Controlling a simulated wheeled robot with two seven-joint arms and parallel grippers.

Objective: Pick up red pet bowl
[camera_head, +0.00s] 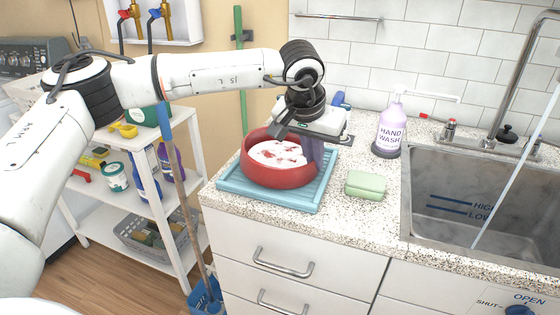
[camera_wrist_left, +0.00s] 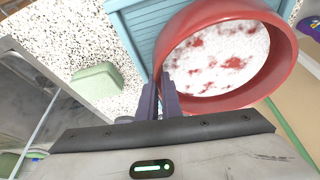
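The red pet bowl (camera_head: 272,176) stands upright on a blue tray (camera_head: 262,196) on the counter. Its inside is whitish with red marks. My left gripper (camera_head: 314,152) is at the bowl's right side, with its purple-grey fingers pointing down at the rim. In the left wrist view the bowl (camera_wrist_left: 180,40) fills the upper right, and the two fingers (camera_wrist_left: 158,98) are close together at its near left rim. I cannot tell whether the rim is clamped between them. My right gripper is not in view.
A green soap bar (camera_head: 366,184) lies right of the tray. A hand wash bottle (camera_head: 390,132) stands behind it, beside the metal sink (camera_head: 425,185) with a tap. A white shelf (camera_head: 100,215) with cleaning items stands left of the counter. The counter front near the soap is clear.

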